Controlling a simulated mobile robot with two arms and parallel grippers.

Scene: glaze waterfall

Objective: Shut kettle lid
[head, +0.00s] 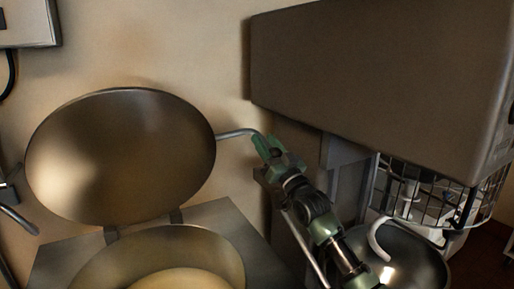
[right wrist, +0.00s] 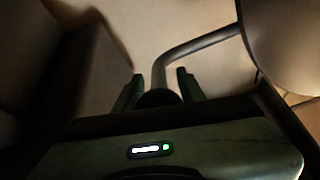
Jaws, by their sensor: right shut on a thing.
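The kettle lid (head: 120,155) is a large round metal disc standing raised above the open kettle (head: 95,265), hinged at the kettle's back edge. The kettle holds a pale yellowish content. A thin bent lid handle (head: 234,132) sticks out from the lid's right edge. My right gripper (head: 262,142) is at the end of this handle and is shut on it. In the right wrist view the handle (right wrist: 200,42) runs down between the two fingers (right wrist: 160,88), and part of the lid (right wrist: 290,45) shows at the upper right. My left gripper is not in view.
A big mixer (head: 385,85) with a wire guard (head: 440,195), a hook and a metal bowl (head: 400,262) stands right of the kettle, close to my right arm. A wall box (head: 28,22) hangs at the upper left. The space above the kettle opening is clear.

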